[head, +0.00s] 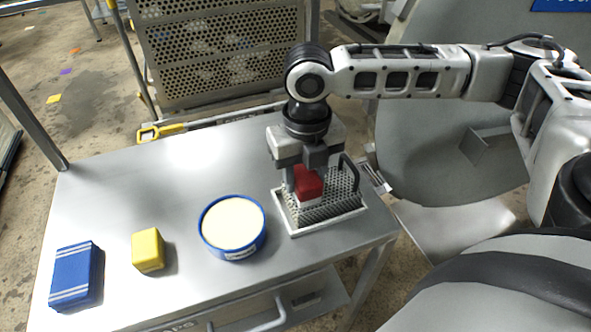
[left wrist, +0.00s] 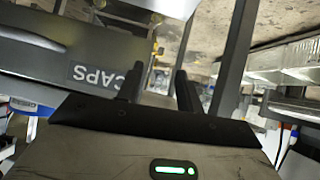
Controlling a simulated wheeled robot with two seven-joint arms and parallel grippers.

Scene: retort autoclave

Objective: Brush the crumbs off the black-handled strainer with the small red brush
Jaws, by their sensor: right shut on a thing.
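The strainer (head: 345,203) is a perforated metal tray with a pale rim and a black handle (head: 349,172), at the right end of the steel table. My right gripper (head: 307,168) points down over its left part, shut on the small red brush (head: 309,182). The brush has a pale lower edge, at or just above the mesh; I cannot tell whether it touches. Crumbs are too small to make out. My left gripper (left wrist: 158,88) shows only in the left wrist view, its dark fingers apart with nothing between them.
On the steel table (head: 120,200) stand a blue round tub with cream contents (head: 232,222), a yellow block (head: 148,250) and a blue striped box (head: 76,275). The table's back left is clear. A perforated metal crate (head: 220,45) stands behind.

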